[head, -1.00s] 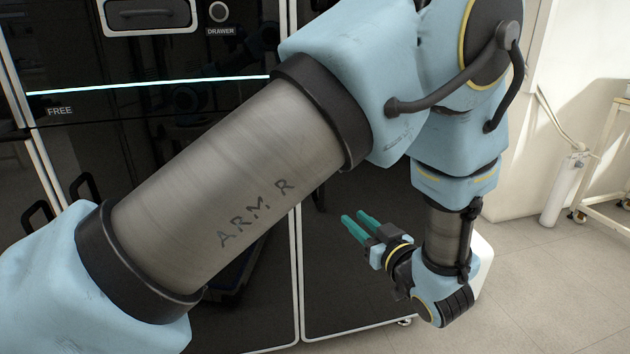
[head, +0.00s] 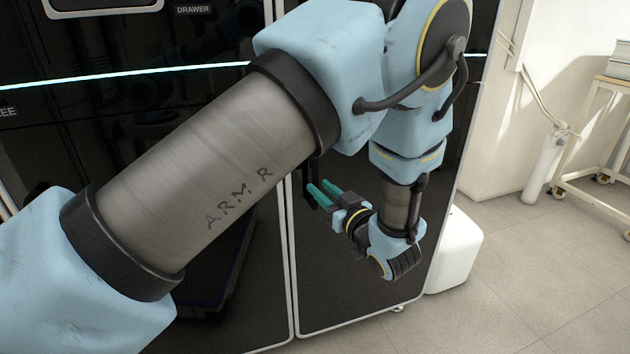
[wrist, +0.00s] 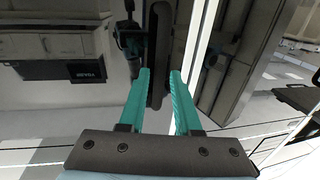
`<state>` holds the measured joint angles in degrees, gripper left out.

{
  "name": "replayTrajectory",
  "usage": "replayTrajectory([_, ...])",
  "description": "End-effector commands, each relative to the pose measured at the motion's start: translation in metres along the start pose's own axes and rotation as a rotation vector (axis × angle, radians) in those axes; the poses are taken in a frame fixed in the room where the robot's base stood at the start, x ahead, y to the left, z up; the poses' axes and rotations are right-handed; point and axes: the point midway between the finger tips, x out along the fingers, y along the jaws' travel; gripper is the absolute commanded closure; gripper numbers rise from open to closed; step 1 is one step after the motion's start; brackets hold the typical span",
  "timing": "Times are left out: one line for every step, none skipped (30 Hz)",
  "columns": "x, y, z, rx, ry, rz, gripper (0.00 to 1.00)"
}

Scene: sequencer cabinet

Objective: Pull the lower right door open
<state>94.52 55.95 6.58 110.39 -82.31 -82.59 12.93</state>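The lower right door (head: 335,290) is a glossy black panel with a pale edge. It looks closed in the head view. Its dark upright bar handle (head: 307,186) shows near the door's left edge, partly hidden by my arm. My gripper (head: 317,190) points at this handle with its teal fingers apart. In the wrist view, the handle (wrist: 160,45) runs down between the two fingers of my gripper (wrist: 161,72). The fingers straddle it, with a slim gap on the right; I see no firm grip on it.
The lower left door (head: 245,320) is beside it, largely behind my arm. A white box-shaped thing (head: 455,250) stands right of the cabinet. A cart (head: 600,130) and a pale cylinder (head: 545,170) are farther right. The floor at the front right is clear.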

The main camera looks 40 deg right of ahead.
Motion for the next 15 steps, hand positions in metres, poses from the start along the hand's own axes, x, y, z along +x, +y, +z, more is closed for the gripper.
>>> replayTrajectory([0.009, 0.000, -0.001, 0.000, 0.001, -0.001, 0.68])
replayTrajectory([0.012, 0.000, -0.001, 0.000, 0.001, -0.001, 0.68])
replayTrajectory([0.017, 0.000, -0.001, -0.001, 0.001, -0.001, 0.68])
replayTrajectory([0.021, 0.000, -0.001, -0.001, 0.000, -0.001, 0.68])
replayTrajectory([0.023, 0.000, -0.001, -0.001, 0.000, -0.001, 0.68])
replayTrajectory([0.027, 0.000, -0.001, 0.000, 0.000, 0.000, 0.68])
replayTrajectory([0.029, 0.000, -0.001, 0.000, 0.000, 0.000, 0.68])
replayTrajectory([0.030, 0.000, 0.000, 0.000, 0.000, 0.000, 0.68])
replayTrajectory([0.031, 0.000, 0.000, 0.000, 0.000, 0.000, 0.68])
replayTrajectory([0.032, 0.000, 0.000, 0.000, 0.000, 0.001, 0.68])
replayTrajectory([0.033, 0.000, 0.000, 0.000, 0.000, 0.001, 0.68])
replayTrajectory([0.033, 0.000, 0.000, 0.000, 0.000, 0.001, 0.68])
replayTrajectory([0.033, 0.000, 0.000, -0.001, 0.000, 0.001, 0.68])
replayTrajectory([0.033, 0.000, 0.000, -0.001, 0.000, 0.001, 0.68])
replayTrajectory([0.033, 0.000, 0.000, -0.001, 0.000, 0.001, 0.68])
